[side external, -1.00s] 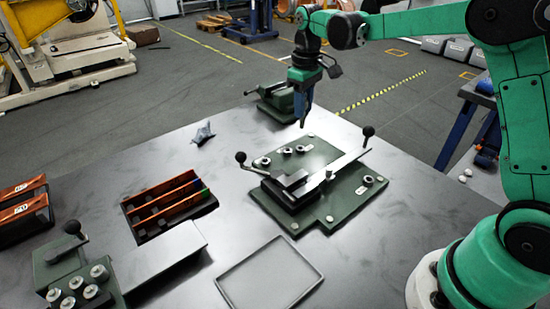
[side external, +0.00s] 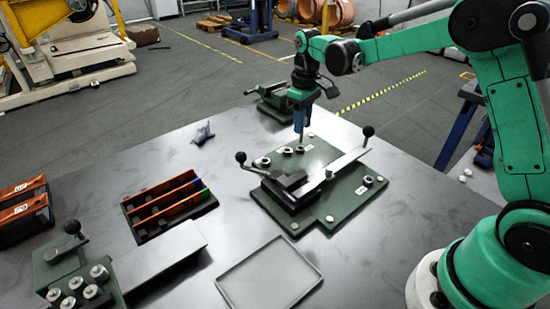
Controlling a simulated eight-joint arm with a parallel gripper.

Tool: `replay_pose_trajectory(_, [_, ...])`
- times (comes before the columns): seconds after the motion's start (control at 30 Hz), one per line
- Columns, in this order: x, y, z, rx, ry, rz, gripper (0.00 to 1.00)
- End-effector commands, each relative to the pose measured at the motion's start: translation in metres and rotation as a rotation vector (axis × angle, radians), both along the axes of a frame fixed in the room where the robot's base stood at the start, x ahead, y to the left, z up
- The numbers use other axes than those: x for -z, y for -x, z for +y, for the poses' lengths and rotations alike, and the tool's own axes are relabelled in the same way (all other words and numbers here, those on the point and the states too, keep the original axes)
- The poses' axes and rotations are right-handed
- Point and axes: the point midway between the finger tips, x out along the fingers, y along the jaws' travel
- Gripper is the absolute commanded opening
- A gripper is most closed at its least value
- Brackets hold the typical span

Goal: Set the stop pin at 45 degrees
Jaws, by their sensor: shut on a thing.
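My gripper (side external: 301,124) points down over the back of the green fixture plate (side external: 345,205) and is shut on a thin pin (side external: 301,138). The pin's lower end is just above or at a metal bushing (side external: 300,149) in the plate; I cannot tell whether it enters. More bushings sit beside it, at the left (side external: 264,161) and the right (side external: 368,180). A flat metal arm (side external: 340,167) with a black knob (side external: 368,131) lies across the plate. A dark clamp block (side external: 290,190) with a knobbed lever (side external: 241,158) stands at the front left.
A rack with orange dividers (side external: 165,192) and a shallow grey tray (side external: 228,290) lie on the table. A green vise (side external: 275,98) stands behind the fixture, and crumpled foil (side external: 203,132) lies left. A knobbed device (side external: 70,262) stands front left. Table between rack and plate is clear.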

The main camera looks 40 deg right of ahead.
Motion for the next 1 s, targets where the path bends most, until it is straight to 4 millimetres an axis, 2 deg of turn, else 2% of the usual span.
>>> replay_pose_trajectory(1.0, [0.012,0.000,0.000,0.000,0.000,0.000,0.00])
